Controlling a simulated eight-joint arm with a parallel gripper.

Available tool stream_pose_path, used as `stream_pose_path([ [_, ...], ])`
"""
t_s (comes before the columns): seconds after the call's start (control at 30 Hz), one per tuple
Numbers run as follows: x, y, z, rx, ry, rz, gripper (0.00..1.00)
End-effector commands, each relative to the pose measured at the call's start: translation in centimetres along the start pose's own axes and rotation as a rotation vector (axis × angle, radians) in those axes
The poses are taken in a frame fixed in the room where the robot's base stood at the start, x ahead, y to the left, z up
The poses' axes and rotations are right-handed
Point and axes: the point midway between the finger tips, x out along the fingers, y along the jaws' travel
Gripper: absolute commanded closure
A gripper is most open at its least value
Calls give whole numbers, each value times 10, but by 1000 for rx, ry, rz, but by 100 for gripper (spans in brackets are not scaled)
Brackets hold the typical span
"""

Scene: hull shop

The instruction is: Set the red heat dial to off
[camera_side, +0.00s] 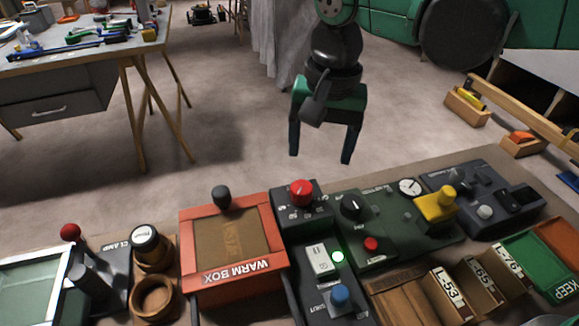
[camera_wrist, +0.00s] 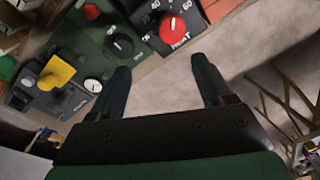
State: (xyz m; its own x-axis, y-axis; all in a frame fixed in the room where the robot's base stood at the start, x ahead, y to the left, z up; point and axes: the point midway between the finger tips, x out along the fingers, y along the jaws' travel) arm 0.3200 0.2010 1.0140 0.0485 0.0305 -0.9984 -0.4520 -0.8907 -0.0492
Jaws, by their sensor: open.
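The red heat dial (camera_side: 301,190) sits on a dark control box (camera_side: 303,214) behind and to the right of the warm box. In the wrist view the red dial (camera_wrist: 172,27) shows near the top, between and beyond my fingertips, with a white pointer line, "HEAT" lettering and numbers such as 40 and 60 around it. Which mark the pointer is on I cannot tell surely. My gripper (camera_side: 320,158) is open and empty, raised above and beyond the bench's far edge, apart from the dial. In the wrist view its fingers (camera_wrist: 161,68) are spread wide.
The orange warm box (camera_side: 235,285) with a black knob stands left of the dial. Right are a green panel with a black dial (camera_side: 353,207) and red button (camera_side: 371,244), and a yellow knob (camera_side: 436,205). A blue button (camera_side: 340,296) is in front. Open floor lies behind.

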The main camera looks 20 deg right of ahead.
Motion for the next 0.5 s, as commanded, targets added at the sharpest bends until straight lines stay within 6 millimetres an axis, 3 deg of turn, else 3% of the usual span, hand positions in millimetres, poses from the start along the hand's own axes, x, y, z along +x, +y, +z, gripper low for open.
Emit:
stream_pose_path([
  [0.17,10,-19,13,46,-27,47,27],
  [0.5,50,-19,15,54,-29,51,27],
])
